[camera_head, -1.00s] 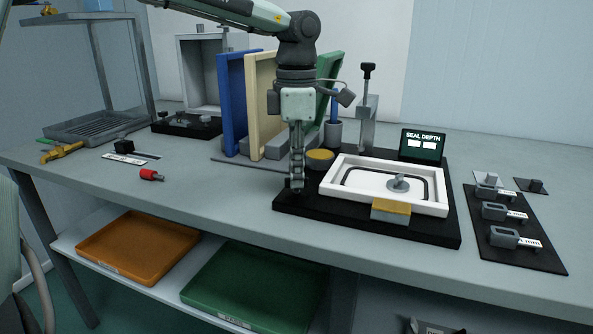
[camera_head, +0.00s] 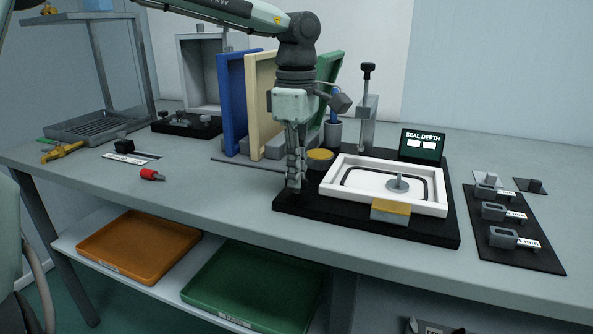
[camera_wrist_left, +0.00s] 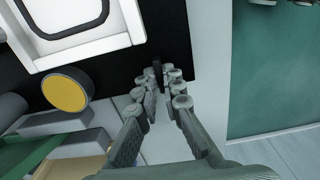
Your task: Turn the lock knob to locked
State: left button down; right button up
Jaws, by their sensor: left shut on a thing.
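My left gripper (camera_head: 294,185) points down at the left front corner of the black base plate (camera_head: 330,213). In the left wrist view its fingertips (camera_wrist_left: 160,78) are close together on a small dark piece (camera_wrist_left: 157,67), which looks like the lock knob. The fingers cover most of it, so I cannot tell which way it is turned. A white frame with a dark seal line (camera_head: 340,192) lies on the plate, right of the gripper. A grey round piece with a stem (camera_head: 398,183) stands inside the frame. My right gripper is not in view.
A yellow-topped round button (camera_head: 320,155) and a yellow block (camera_head: 390,208) are close to the gripper. Blue (camera_head: 231,105), cream (camera_head: 260,100) and green panels stand behind it. A red-tipped piece (camera_head: 150,174) lies on the bench to the left. The bench front is mostly clear.

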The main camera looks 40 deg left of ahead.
pick_arm(q)
jog(key=c, duration=1.7)
grip_release()
notch_tip(320, 180, up, 12)
